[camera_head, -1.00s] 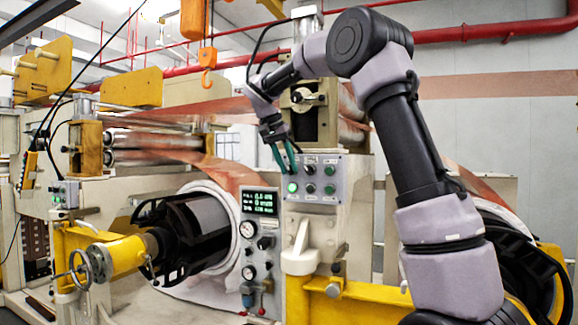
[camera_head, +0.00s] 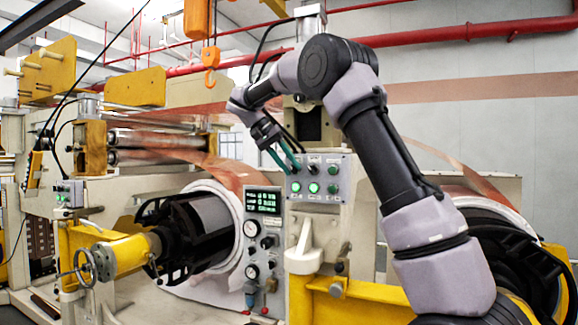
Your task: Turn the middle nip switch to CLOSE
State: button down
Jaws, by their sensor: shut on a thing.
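The grey control panel (camera_head: 346,181) stands at the centre of the head view, with a row of small dark switches above a row of round green lamps. The middle switch (camera_head: 313,169) shows in the upper row, to the right of my fingertips; its exact angle is too small to read. My gripper (camera_head: 294,170), with teal fingers, reaches down from the upper left to the left part of that row. It is shut on a switch knob there, which the fingers hide. The left lamp (camera_head: 296,187) and the middle lamp (camera_head: 314,188) glow bright green; the right lamp (camera_head: 333,189) looks dimmer.
A gauge panel (camera_head: 263,240) with a lit display stands below left of the control panel. A white bracket (camera_head: 304,250) juts out below it. A dark roll shaft (camera_head: 195,235) is at left. An orange hoist hook (camera_head: 210,65) hangs above left.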

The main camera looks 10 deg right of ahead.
jog(key=c, duration=0.9)
grip_release()
jog(key=shift+c, duration=0.2)
jog(key=v, duration=1)
jog(key=shift+a+r, duration=0.2)
jog(key=shift+r, duration=0.15)
